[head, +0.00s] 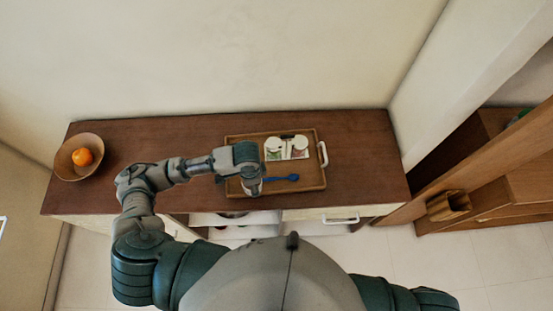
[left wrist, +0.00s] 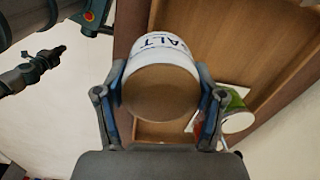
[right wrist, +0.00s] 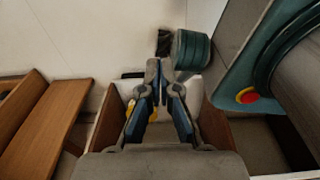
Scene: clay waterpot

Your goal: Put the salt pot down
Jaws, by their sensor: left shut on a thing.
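The salt pot (left wrist: 160,82) is white with dark "SALT" lettering and a brown round face toward the left wrist camera. My left gripper (left wrist: 163,95) is shut around it, one finger on each side. In the head view my left gripper (head: 249,172) is over the front left part of the brown tray (head: 315,177), with a bit of the salt pot (head: 252,188) showing below it. I cannot tell whether the pot touches the tray. My right gripper (right wrist: 160,75) looks shut and empty, away from the tray in the right wrist view.
Two white-topped pots (head: 275,149) (head: 299,143) stand on a white holder at the tray's back. A blue spoon (head: 280,178) lies right of my left gripper. A bowl (head: 68,166) with an orange (head: 82,157) sits at the counter's left end. The counter (head: 365,160) right of the tray is clear.

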